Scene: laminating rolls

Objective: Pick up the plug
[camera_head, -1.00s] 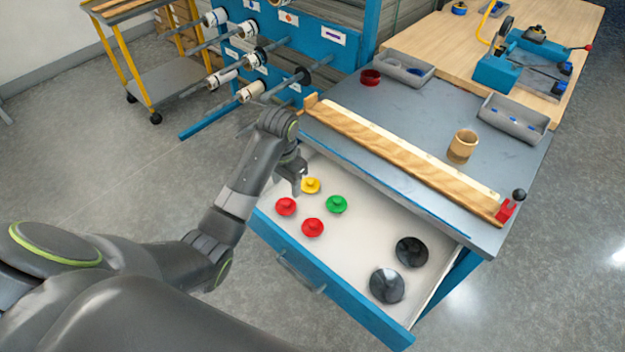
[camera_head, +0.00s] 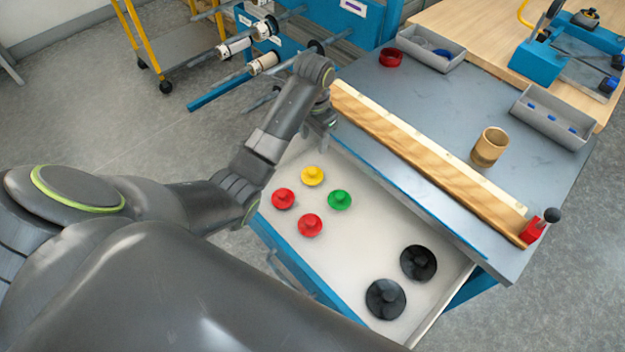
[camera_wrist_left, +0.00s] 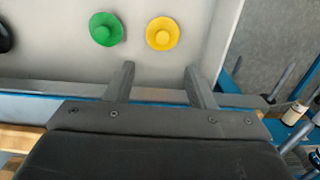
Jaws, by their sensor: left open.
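Several plugs lie in the open white drawer (camera_head: 345,270). In the head view there is a yellow plug (camera_head: 313,175), a green plug (camera_head: 340,200), a red plug (camera_head: 283,198) and another red plug (camera_head: 310,225). Two larger black plugs (camera_head: 418,262) (camera_head: 386,298) lie at the drawer's near right end. My left gripper (camera_head: 322,140) is open and empty, above the drawer's far end. In the left wrist view its two fingers (camera_wrist_left: 160,85) point toward the green plug (camera_wrist_left: 106,29) and yellow plug (camera_wrist_left: 162,33), apart from both. My right gripper is not in view.
The grey worktop (camera_head: 430,120) overhangs the drawer, with a wooden strip (camera_head: 430,165) along its edge. A wooden cup (camera_head: 489,147), a red ring (camera_head: 391,57) and grey trays (camera_head: 552,118) stand on it. Rolls on rods (camera_head: 262,64) are behind my left arm.

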